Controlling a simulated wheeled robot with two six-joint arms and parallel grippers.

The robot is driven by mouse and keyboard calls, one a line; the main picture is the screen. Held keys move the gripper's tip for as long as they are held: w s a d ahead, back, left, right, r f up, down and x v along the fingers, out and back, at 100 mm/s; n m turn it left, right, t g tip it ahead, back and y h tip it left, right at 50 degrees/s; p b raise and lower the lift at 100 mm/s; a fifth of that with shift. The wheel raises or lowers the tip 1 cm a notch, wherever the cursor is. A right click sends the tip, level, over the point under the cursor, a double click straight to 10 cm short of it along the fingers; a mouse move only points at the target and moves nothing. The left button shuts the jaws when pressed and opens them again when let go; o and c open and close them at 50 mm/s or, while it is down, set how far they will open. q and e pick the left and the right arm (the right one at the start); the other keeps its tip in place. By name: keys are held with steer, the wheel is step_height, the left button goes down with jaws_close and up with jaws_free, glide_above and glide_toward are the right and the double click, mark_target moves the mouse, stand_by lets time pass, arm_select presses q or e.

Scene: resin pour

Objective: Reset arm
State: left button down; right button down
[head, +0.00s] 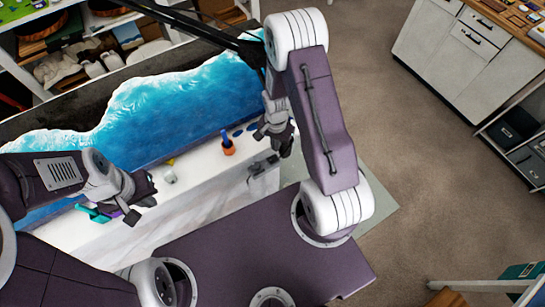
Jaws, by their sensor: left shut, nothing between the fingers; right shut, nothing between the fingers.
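My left gripper (136,200) comes in from the left and hangs near the front edge of the white table. It is shut and empty. A teal object lies just behind and below it. My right gripper (275,138) hangs at the table's right end, pointing down beside the blue-and-white resin picture (180,105). It is also shut and empty. The purple arm link of my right arm stands bent in the middle of the view.
On the white table (195,192) stand an orange cup (228,148) with a blue item in it and a small whitish cup (170,177). White cabinets (455,62) stand at the upper right. Shelves (60,55) line the upper left. Brown carpet (425,175) is clear at right.

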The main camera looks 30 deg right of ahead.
stand_by(0.3)
steer(key=s+a+r+n+t+b, duration=0.1)
steer(key=s+a+r+n+b, duration=0.3)
steer(key=s+r+n+b, duration=0.3)
steer(key=s+n+b, duration=0.1)
steer(key=n+b, duration=0.1)
steer(key=n, duration=0.1)
steer(key=shift+s+a+r+n, duration=0.15)
steer(key=shift+a+r+n, duration=0.1)
steer(key=shift+a+n, duration=0.15)
steer(key=shift+s, duration=0.1)
